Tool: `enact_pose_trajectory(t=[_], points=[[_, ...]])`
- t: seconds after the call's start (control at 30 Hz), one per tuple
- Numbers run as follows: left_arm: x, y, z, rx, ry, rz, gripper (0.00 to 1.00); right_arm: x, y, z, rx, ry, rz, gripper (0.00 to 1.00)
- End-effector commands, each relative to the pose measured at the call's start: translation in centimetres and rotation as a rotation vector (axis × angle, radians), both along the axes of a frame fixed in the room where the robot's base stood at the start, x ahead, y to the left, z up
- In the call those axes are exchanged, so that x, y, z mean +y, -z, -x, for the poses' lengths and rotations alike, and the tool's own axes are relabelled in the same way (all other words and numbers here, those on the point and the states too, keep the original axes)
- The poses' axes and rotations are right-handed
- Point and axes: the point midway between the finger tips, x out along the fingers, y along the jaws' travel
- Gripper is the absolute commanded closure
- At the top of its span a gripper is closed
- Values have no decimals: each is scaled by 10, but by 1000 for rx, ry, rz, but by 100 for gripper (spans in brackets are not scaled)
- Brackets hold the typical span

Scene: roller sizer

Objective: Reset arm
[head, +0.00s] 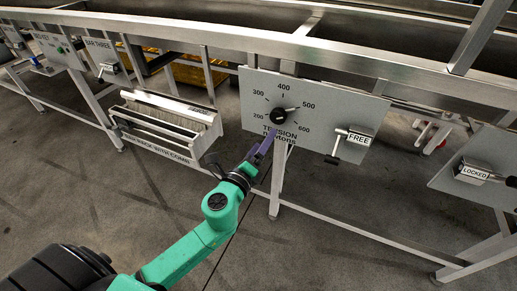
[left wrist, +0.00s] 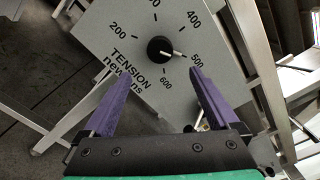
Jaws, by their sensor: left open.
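My left arm is green, and its left gripper (head: 264,150) with purple fingers is in front of the tension panel (head: 350,108) in the head view. In the left wrist view the gripper (left wrist: 158,82) is open, with nothing between its fingers. The black tension dial knob (head: 279,116) is on the panel, its pointer towards 500. The knob also shows in the left wrist view (left wrist: 160,49), beyond and between the fingertips, apart from them. My right gripper is not in view.
A lever with a FREE label (head: 359,138) is on the panel's right side. A LOCKED lever (head: 474,173) is on another plate at the far right. A grey rack (head: 160,125) hangs left of the panel. Metal rails and legs frame the machine; the floor in front is bare.

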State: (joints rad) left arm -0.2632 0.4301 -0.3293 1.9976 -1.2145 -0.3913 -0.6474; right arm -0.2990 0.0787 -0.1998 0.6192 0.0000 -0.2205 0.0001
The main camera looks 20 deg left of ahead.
Motion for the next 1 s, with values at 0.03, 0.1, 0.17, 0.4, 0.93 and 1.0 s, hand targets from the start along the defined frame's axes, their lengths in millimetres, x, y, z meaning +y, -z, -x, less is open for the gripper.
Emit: enact_pose_trajectory(t=[0.03, 0.1, 0.17, 0.4, 0.93, 1.0], points=[[1, 4, 9, 2, 0, -1, 6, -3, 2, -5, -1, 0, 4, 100], [2, 2, 17, 2, -1, -1, 6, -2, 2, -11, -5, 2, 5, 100], [2, 1, 21, 1, -1, -2, 6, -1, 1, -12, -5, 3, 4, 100], [2, 0, 22, -1, -1, -2, 6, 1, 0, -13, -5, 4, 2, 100], [56, 173, 20, 388, -175, 368, 6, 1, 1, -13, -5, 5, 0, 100], [73, 236, 37, 517, -269, 519, 6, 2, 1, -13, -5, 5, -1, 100]])
